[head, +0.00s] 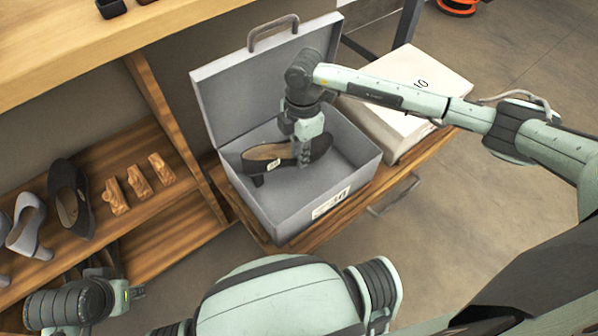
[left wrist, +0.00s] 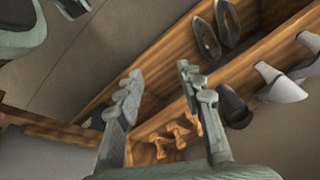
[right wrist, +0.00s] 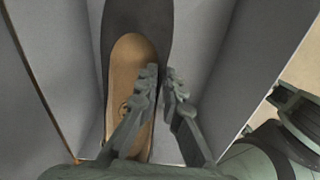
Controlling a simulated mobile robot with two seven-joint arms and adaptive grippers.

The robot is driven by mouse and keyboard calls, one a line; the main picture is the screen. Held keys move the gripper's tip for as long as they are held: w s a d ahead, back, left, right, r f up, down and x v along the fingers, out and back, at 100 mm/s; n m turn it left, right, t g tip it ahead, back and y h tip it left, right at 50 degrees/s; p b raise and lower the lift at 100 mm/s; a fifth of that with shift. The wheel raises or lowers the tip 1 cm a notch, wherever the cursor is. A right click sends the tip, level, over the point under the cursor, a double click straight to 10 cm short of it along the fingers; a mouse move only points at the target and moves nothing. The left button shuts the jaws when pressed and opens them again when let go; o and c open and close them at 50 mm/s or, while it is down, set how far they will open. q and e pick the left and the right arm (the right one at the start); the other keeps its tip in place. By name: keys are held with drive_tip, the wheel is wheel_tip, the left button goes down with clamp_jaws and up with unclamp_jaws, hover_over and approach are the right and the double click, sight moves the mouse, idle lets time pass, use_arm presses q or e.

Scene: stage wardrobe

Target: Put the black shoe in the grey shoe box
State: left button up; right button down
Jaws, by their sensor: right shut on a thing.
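The black shoe (head: 257,167) with a tan insole is inside the opening of the grey shoe box (head: 300,212), whose lid (head: 262,75) stands open at the back. My right gripper (head: 303,163) is shut on the shoe's side edge. In the right wrist view the fingertips (right wrist: 161,72) pinch the edge beside the tan insole (right wrist: 133,75), between the grey box walls (right wrist: 55,60). I cannot tell whether the sole touches the box floor. My left gripper (left wrist: 160,75) is open and empty, near the shelves at the lower left of the head view.
A white box (head: 405,110) marked 10 stands right of the grey box on the wooden bench (head: 345,205). The left shelf holds another black shoe (head: 72,198), a grey heeled shoe (head: 27,225) and several small wooden pieces (head: 138,181). A wooden counter edge (head: 100,55) runs above.

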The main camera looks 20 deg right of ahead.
wheel_tip(320, 180, down, 2)
drive_tip(key=shift+f, duration=0.1)
wheel_tip(320, 180, down, 4)
drive_tip(key=shift+r, duration=0.15)
use_arm(q)
drive_tip(key=shift+s+d+r, duration=0.1)
drive_tip(key=shift+s+r, duration=0.3)
drive_tip(key=shift+r, duration=0.25)
drive_tip(key=shift+f+b, duration=0.15)
drive_tip(key=shift+b, duration=0.15)
drive_tip(key=shift+r, duration=0.3)
use_arm(e)
drive_tip(key=c, duration=1.7)
unclamp_jaws()
